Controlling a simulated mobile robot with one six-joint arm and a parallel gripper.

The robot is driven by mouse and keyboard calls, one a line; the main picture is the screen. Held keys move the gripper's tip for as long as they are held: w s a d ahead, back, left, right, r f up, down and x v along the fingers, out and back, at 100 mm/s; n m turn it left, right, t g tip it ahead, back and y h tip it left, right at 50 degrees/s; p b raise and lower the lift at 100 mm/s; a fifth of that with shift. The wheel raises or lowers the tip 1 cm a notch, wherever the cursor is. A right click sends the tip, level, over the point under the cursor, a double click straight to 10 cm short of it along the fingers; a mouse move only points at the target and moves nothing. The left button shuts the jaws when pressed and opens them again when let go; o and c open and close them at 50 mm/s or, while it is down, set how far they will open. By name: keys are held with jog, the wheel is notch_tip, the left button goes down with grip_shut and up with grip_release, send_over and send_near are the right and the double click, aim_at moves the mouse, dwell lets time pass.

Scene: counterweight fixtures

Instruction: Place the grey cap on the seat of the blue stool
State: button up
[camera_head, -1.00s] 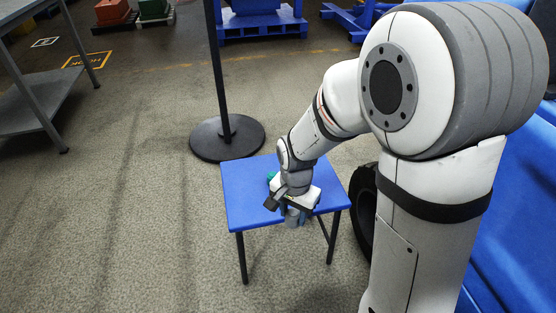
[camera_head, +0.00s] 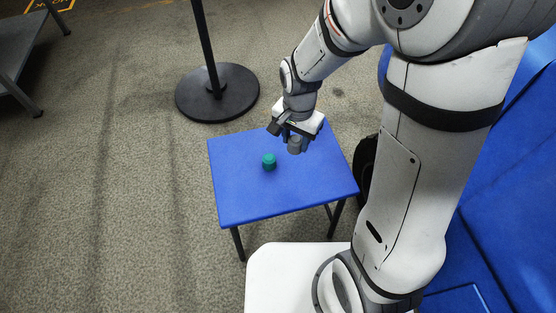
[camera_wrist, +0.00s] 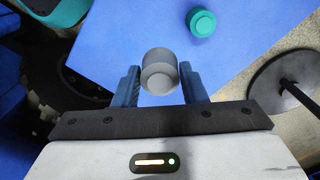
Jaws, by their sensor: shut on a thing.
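The blue stool (camera_head: 245,195) stands in the middle of the head view, its flat square seat facing up. My gripper (camera_head: 292,142) is over the right part of the seat, pointing down. It is shut on the grey cap (camera_wrist: 161,72), which sits between the two blue fingers in the wrist view; the cap also shows under the gripper in the head view (camera_head: 295,148). I cannot tell whether the cap touches the seat. The seat also fills much of the wrist view (camera_wrist: 110,40).
A teal cap (camera_head: 269,161) stands on the seat, left of my gripper; it also shows in the wrist view (camera_wrist: 203,23). A black post on a round base (camera_head: 217,92) stands behind the stool. A grey table (camera_head: 22,60) is at far left. The seat's left side is bare.

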aim_at(292, 169)
jog(key=f+b, duration=0.2)
jog(key=f, duration=0.3)
jog(key=f+b, duration=0.2)
jog(key=f, duration=0.3)
jog(key=shift+s+a+b, duration=0.15)
jog(key=shift+a+b, duration=0.05)
jog(key=shift+b, duration=0.1)
jog(key=shift+f, duration=0.15)
jog(key=o, duration=0.4)
